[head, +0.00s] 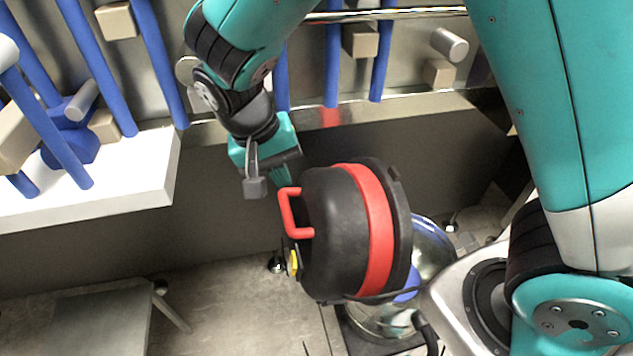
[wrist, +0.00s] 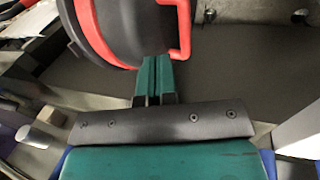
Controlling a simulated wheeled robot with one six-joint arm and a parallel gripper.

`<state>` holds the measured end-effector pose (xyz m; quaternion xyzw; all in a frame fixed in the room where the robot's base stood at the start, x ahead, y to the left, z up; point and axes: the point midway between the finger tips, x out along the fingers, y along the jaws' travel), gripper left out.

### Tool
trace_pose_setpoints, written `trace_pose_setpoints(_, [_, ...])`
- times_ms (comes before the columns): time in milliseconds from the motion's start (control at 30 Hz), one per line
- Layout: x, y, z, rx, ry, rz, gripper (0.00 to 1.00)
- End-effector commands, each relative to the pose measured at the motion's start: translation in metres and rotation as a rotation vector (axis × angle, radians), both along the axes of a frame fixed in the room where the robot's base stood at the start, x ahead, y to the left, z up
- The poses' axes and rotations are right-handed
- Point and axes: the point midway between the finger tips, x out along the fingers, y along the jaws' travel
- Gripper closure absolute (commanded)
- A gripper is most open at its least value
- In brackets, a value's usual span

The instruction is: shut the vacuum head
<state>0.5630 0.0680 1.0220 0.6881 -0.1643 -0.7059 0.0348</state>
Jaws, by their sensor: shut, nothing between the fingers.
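The vacuum head (head: 335,235) is black with a red band and a red handle (head: 284,212) on its left side. It is tipped up on its side over the clear canister (head: 372,320), which is partly hidden behind it. My gripper (head: 283,178) is shut and empty, just above and behind the handle. In the wrist view, the green fingertips (wrist: 155,68) are together beside the black head (wrist: 125,30) and the red handle (wrist: 184,35). I cannot tell whether they touch it.
A white shelf (head: 100,190) with blue bars and beige blocks is at the left. A metal rail (head: 385,14) and more blue bars run along the back. A grey table (head: 85,325) stands at the lower left. The floor (head: 225,295) left of the vacuum is mostly clear.

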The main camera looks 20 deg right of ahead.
Motion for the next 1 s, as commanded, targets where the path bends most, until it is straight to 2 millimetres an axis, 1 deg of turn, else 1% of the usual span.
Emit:
trace_pose_setpoints(167, [-0.002,-0.008,-0.025,-0.003,0.005,-0.001,1.0])
trace_pose_setpoints(500, [-0.006,-0.029,-0.094,-0.003,0.006,-0.003,1.0])
trace_pose_setpoints(600, [-0.009,-0.046,-0.095,-0.001,0.002,-0.007,1.0])
trace_pose_setpoints(733, [-0.011,-0.059,-0.099,0.0,0.003,-0.005,1.0])
trace_pose_setpoints(833, [-0.012,-0.064,-0.101,0.0,0.002,-0.003,1.0])
trace_pose_setpoints(1000, [-0.013,-0.067,-0.102,0.001,0.0,-0.001,1.0])
